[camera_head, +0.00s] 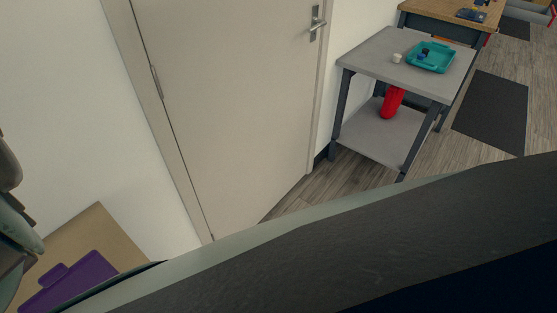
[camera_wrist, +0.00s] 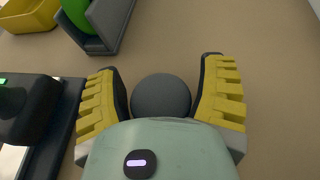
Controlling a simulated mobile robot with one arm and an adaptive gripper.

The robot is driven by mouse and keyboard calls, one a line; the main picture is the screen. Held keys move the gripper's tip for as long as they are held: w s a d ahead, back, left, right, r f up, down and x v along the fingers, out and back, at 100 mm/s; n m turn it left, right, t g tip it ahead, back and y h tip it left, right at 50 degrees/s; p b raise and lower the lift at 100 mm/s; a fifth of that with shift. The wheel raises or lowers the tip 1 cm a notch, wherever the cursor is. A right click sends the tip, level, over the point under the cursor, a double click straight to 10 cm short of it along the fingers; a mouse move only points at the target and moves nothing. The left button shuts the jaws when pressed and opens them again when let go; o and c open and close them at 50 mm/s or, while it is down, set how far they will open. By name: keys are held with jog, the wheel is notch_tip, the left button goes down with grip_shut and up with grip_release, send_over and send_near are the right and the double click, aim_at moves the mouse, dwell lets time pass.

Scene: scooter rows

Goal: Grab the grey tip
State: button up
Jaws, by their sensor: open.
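In the wrist view, a dark grey rounded thing (camera_wrist: 161,97), which looks like the grey tip, sits between the two yellow ribbed fingers of my gripper (camera_wrist: 160,68). The gripper is open, with a finger on each side and narrow gaps between them and the tip. The near side of the tip is hidden behind the gripper's pale body. I cannot tell how high the tip stands on the tan surface (camera_wrist: 265,90). I do not see the tip in the head view.
In the wrist view, a black device (camera_wrist: 28,110) lies left; a grey holder (camera_wrist: 118,22) with a green round thing and a yellow bin (camera_wrist: 30,18) are upper left. The right side is clear. The head view shows a door (camera_head: 225,100) and a grey cart (camera_head: 370,55).

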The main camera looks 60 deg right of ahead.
grip_shut()
dwell(0.4)
jog(key=shift+r, duration=0.15)
